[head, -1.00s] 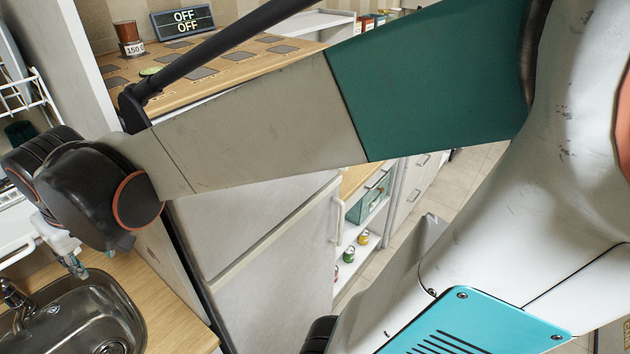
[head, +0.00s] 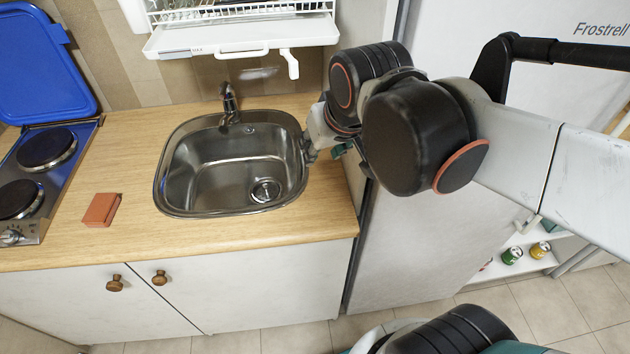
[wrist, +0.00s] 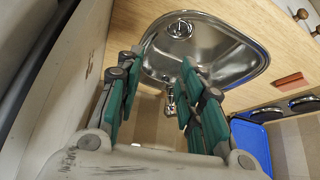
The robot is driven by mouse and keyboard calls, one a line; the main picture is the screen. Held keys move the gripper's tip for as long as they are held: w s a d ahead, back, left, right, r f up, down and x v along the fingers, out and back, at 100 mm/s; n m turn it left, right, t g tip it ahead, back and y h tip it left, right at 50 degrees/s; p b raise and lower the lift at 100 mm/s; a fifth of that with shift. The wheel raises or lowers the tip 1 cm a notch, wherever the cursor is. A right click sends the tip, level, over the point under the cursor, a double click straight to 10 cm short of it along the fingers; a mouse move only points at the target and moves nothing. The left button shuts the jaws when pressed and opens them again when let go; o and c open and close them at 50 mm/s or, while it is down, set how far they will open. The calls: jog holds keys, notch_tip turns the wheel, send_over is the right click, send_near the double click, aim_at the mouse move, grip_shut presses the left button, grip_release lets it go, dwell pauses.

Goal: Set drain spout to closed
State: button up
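The dish rack's white drip tray (head: 200,38) is on the wall above the sink at the top of the head view. A small white drain spout (head: 291,64) hangs down from the right part of its front edge. I cannot tell from this view whether it is set open or closed. My gripper (head: 312,146) is over the right rim of the sink, below and slightly right of the spout, and apart from it. In the wrist view my gripper (wrist: 159,64) has its green-padded fingers spread with nothing between them. The spout is not clearly seen in the wrist view.
The steel sink (head: 180,192) has a dark tap (head: 229,103) at its back. A brick-red block (head: 101,210) lies left of it, near the hob (head: 50,178) with its raised blue lid (head: 40,70). The fridge (head: 420,235) stands close on the right.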

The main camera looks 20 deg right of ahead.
jog(key=s+f+b, duration=0.5)
jog(key=f+b, duration=0.5)
jog(key=f, duration=0.2)
jog(key=shift+f+t, duration=0.15)
jog(key=shift+t, duration=0.25)
jog(key=shift+a, duration=0.1)
